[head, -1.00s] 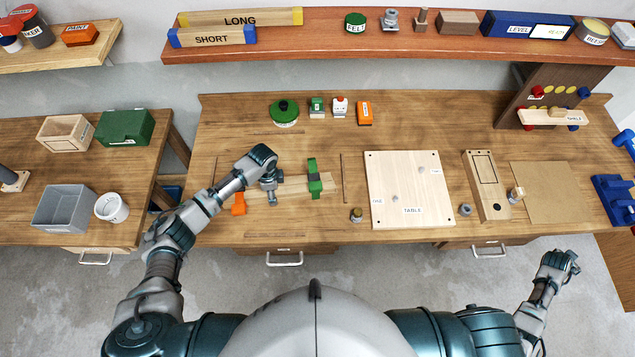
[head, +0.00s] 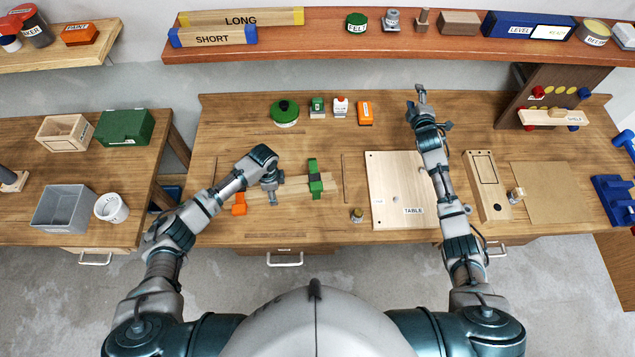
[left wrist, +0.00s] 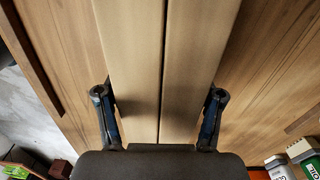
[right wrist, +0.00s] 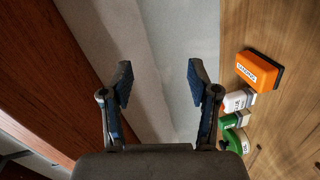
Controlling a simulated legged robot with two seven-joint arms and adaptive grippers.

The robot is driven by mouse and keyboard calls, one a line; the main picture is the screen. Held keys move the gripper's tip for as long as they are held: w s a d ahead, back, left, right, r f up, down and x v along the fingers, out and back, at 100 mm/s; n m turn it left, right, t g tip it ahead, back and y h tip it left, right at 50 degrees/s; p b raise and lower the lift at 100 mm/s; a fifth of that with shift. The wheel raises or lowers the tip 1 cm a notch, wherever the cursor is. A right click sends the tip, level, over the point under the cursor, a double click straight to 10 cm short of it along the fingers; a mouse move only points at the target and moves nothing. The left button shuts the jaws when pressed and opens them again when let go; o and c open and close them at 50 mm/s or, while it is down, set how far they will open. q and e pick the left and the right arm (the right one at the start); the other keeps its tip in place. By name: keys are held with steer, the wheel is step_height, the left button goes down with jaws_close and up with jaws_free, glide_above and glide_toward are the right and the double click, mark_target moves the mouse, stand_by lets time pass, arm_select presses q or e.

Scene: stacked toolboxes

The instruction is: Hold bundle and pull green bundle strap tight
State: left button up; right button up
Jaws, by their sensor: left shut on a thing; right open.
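The bundle (head: 290,187) is light wooden strips lying side by side on the bench, left of the middle. The green strap (head: 315,180) goes around its right part, with a green piece standing up at the far side. An orange strap (head: 239,203) is near its left end. My left gripper (head: 271,190) is shut on the bundle between the two straps. In the left wrist view two strips of the bundle (left wrist: 142,70) lie between its fingers. My right gripper (head: 428,100) is open and empty over the back of the bench, right of the bundle and away from the strap.
A pale wooden board (head: 395,190) lies under my right arm. A green round container (head: 285,113), small bottles and an orange block (head: 365,113) stand along the back. The red-brown shelf (head: 330,45) overhangs behind. A small jar (head: 357,215) stands near the front edge.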

steer(key=s+a+f+m+g+y, duration=0.1)
steer(key=a+f+g+y, duration=0.15)
steer(key=a, duration=0.45)
steer(key=n+g+y, duration=0.3)
steer(key=n+g, duration=0.2)
steer(key=g, duration=0.9)
glide_toward(317, 186)
steer(key=x, duration=0.9)
steer(key=shift+w+a+f, duration=0.1)
steer(key=shift+w, duration=0.1)
jaws_close()
steer(key=shift+s, duration=0.1)
